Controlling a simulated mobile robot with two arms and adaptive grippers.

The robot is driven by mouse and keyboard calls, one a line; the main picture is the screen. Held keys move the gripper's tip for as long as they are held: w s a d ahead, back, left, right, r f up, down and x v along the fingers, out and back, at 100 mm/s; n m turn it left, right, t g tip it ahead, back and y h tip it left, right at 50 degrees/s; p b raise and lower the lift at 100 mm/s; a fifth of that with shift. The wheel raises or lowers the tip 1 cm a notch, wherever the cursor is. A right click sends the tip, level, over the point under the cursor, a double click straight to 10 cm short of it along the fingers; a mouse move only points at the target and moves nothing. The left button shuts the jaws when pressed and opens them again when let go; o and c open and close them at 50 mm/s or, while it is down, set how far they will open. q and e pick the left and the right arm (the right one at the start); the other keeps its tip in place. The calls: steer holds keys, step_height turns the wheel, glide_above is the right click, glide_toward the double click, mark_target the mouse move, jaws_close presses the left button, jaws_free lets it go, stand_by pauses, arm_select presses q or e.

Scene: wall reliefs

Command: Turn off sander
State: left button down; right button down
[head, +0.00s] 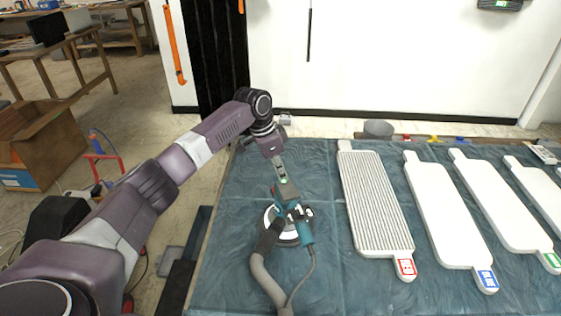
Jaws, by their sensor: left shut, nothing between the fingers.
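The sander (303,227), teal and black with a round pale pad and a grey hose, sits on the blue-covered table left of the boards. My left arm comes in from the left, and my left gripper (287,188) points down at the sander's top end. The gripper is shut with nothing held. Its fingertips are at or just above the sander; I cannot tell if they touch. The sander's switch is too small to make out. My right gripper is not in view.
A ribbed white panel (375,205) and smooth white panels (447,215) lie to the right on the blue table cover (330,275). The sander's hose (266,278) runs toward the front edge. A cardboard box (45,140) stands on the floor at left.

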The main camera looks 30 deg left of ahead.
arm_select(q)
steer(key=shift+f, duration=0.4)
steer(key=shift+d+f+p, duration=0.15)
steer(key=shift+d+p, duration=0.05)
steer(key=shift+p, duration=0.45)
steer(key=shift+w+f, duration=0.1)
steer(key=shift+f, duration=0.05)
steer(key=shift+a, duration=0.1)
